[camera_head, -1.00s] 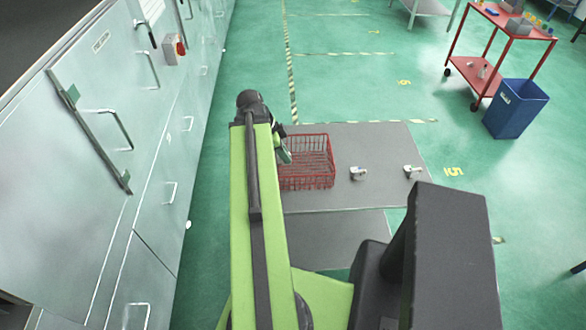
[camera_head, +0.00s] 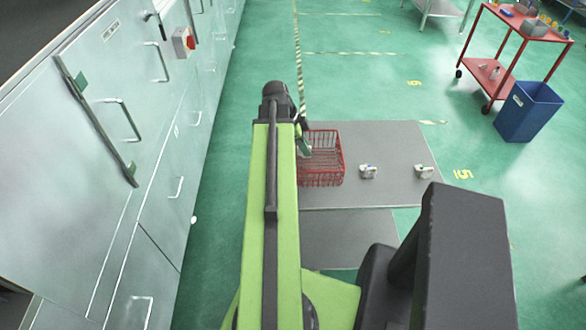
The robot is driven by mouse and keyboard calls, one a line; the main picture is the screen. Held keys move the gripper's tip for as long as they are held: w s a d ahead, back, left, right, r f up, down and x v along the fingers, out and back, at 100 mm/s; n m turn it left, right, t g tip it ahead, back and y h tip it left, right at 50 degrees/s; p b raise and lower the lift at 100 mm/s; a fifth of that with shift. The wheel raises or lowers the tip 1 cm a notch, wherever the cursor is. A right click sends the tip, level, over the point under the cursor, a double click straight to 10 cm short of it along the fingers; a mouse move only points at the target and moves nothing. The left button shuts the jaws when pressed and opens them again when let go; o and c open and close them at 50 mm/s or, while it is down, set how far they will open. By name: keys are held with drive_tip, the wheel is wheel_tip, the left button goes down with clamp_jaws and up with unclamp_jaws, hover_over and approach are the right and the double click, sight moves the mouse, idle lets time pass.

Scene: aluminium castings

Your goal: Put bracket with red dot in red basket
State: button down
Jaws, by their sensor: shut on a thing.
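The red wire basket (camera_head: 330,178) stands on the left part of a grey table top, partly hidden behind my arm. My gripper (camera_head: 305,150) is at the end of my green arm, over the left side of the basket. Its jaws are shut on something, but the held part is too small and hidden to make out. Two small metal brackets lie on the table to the right of the basket: a nearer bracket (camera_head: 368,172) and a farther-right bracket (camera_head: 423,172). No red dot can be made out on either.
The grey table (camera_head: 385,143) has free room around the brackets. Grey metal cabinets (camera_head: 95,190) line the left side. A red cart (camera_head: 515,38) and a blue bin (camera_head: 527,112) stand on the green floor at the back right.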

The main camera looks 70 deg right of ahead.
drive_tip(key=w+f, duration=0.1)
drive_tip(key=w+a+f+b, duration=0.1)
drive_tip(key=w, duration=0.1)
drive_tip(key=w+a+f, duration=0.1)
drive_tip(key=shift+w+b, duration=0.3)
drive_tip(key=shift+b, duration=0.1)
wheel_tip(320, 180, down, 4)
drive_tip(key=b, duration=0.4)
drive_tip(key=shift+f, duration=0.2)
drive_tip(key=shift+r, duration=0.25)
drive_tip(key=shift+f, duration=0.25)
drive_tip(key=c, duration=1.5)
unclamp_jaws()
drive_tip(key=shift+r, duration=0.1)
